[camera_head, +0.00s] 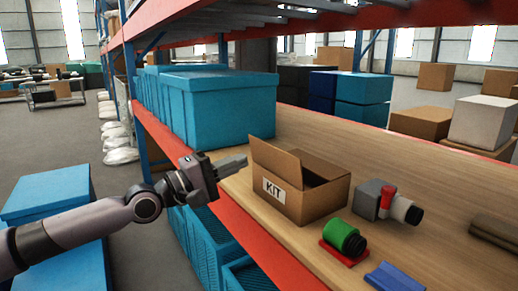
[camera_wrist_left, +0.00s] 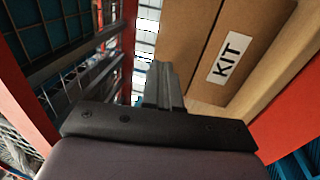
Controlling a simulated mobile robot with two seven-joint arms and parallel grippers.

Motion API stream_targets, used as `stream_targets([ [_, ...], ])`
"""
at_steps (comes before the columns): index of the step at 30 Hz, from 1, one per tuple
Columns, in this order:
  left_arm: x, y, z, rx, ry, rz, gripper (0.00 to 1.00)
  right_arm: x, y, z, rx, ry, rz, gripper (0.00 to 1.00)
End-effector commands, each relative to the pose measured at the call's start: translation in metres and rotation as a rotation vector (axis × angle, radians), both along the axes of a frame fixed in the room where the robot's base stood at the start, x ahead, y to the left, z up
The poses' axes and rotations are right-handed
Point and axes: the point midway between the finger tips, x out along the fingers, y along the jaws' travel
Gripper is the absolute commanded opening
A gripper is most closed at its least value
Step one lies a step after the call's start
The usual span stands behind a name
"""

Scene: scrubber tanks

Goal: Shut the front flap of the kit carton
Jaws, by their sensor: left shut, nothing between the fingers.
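The kit carton (camera_head: 325,200) is a brown cardboard box on the wooden shelf, with a white KIT label on its left-hand side. A flap (camera_head: 276,163) stands up above the labelled side, leaning slightly outward, and the top is open behind it. The carton's labelled side also shows in the left wrist view (camera_wrist_left: 245,62). My left gripper (camera_head: 235,165) is shut and empty, just left of the raised flap. In the left wrist view its fingers (camera_wrist_left: 163,88) are together beside the cardboard; I cannot tell whether they touch it. My right gripper is not in view.
A large blue lidded bin (camera_head: 220,110) stands behind the carton. A grey part with a red and white fitting (camera_head: 385,200), a green and black part (camera_head: 344,240) and a blue piece (camera_head: 393,278) lie to the right and in front. The red shelf edge (camera_head: 262,255) runs below.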

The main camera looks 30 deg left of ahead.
Motion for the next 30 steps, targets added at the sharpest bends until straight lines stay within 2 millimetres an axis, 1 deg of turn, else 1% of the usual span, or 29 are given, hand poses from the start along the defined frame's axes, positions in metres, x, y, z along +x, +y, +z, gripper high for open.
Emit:
stream_targets([
  [1,0.003,0.0,0.004,-0.004,-0.003,0.002,0.0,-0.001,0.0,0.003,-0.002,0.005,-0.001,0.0],
  [5,0.009,-0.002,0.005,-0.002,-0.004,0.003,0.0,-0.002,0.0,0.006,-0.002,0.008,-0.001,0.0],
  [11,0.02,-0.01,0.008,-0.002,-0.004,-0.005,0.0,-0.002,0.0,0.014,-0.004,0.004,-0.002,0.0],
  [18,0.039,-0.018,0.011,-0.002,-0.002,-0.004,0.0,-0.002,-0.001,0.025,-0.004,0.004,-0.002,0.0],
  [24,0.051,-0.023,0.011,0.0,-0.001,-0.003,0.0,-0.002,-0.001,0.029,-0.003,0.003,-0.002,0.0],
  [30,0.055,-0.025,0.011,0.001,0.001,-0.004,0.0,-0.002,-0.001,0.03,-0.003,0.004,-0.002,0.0],
])
